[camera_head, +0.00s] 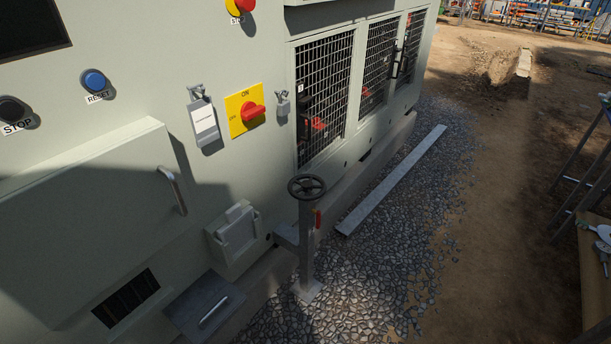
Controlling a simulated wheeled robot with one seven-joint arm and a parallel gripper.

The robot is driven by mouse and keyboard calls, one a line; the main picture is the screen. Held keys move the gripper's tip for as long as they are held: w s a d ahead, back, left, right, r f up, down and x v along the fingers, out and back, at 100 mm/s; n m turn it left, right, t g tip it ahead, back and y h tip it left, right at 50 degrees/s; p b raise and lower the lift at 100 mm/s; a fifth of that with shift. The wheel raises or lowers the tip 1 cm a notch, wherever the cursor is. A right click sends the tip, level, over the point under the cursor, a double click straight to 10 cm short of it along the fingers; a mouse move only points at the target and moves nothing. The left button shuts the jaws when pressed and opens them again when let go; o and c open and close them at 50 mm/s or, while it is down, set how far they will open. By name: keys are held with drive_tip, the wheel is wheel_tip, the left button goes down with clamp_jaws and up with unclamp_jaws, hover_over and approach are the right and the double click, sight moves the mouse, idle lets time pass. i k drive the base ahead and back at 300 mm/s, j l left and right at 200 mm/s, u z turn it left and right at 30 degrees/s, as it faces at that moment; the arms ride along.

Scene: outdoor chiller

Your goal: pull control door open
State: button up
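A large pale green-grey door panel (85,215) with a metal bar handle (173,190) near its right edge is on the chiller's front at the left. It looks like the control door, and it appears shut. It stands out from the wall as a raised box, and its left part is cut off by the picture's edge. Nothing touches the handle. My gripper is not in view.
A rotary ON switch (246,110) and blue RESET button (95,80) sit above. A handwheel post (306,235) stands right of the door on gravel. A lower hatch (203,306) juts out below. A bench (597,270) stands far right; the ground between is mostly clear.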

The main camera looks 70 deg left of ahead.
sight(67, 235)
drive_tip(key=u, duration=3.4)
drive_tip(key=l+z, duration=0.15)
drive_tip(key=z, duration=0.2)
drive_tip(key=k+l, duration=0.05)
